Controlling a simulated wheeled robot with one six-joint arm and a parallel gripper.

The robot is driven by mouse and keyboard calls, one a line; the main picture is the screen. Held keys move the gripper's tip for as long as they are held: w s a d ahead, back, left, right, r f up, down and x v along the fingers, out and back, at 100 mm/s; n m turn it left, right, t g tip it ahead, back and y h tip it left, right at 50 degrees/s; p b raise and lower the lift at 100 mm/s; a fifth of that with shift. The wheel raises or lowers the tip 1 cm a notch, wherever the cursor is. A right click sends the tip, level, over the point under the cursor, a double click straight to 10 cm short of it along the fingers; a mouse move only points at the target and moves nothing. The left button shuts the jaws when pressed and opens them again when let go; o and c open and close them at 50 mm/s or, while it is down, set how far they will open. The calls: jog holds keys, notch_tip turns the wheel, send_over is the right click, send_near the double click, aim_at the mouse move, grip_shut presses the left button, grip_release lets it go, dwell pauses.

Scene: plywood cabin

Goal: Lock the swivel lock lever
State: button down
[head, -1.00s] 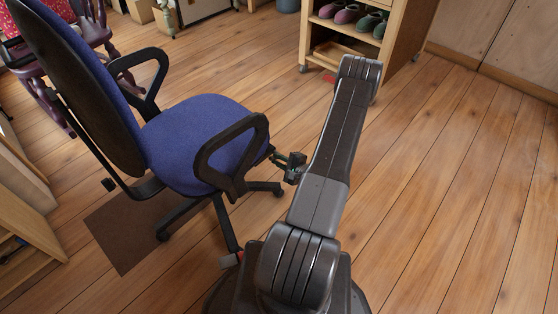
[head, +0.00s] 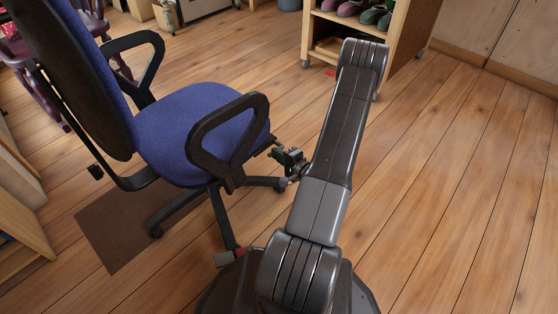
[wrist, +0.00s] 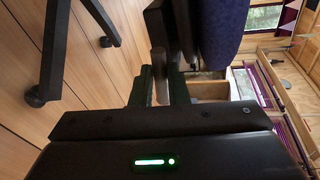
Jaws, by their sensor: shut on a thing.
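The office chair has a blue seat (head: 195,130) and black armrests, and stands left of my arm in the head view. A dark lever (head: 274,144) sticks out from under the seat's right side. My gripper (head: 287,158) is at this lever's outer end. In the wrist view my gripper's fingers (wrist: 161,86) are closed around the dark lever (wrist: 158,60), below the blue seat edge (wrist: 222,30). The fingers and the seat hide part of the lever, so its exact angle is hard to tell.
The chair's wheeled base (head: 222,220) is close to my base, with a red and grey piece (head: 228,257) at one leg. A brown mat (head: 115,235) lies beneath it. A shoe shelf (head: 400,45) stands behind my arm. The floor at right (head: 450,190) is clear.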

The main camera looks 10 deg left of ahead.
jog(key=shift+f+n+b, duration=0.4)
jog(key=shift+n+b, duration=0.1)
jog(key=shift+b, duration=0.45)
jog(key=shift+t, duration=0.3)
jog(key=c, duration=1.4)
grip_release()
jog(key=shift+r, duration=0.1)
jog(key=p+v, duration=0.2)
jog(key=v, duration=1.2)
jog(key=shift+p, duration=0.4)
jog(key=shift+a, duration=0.15)
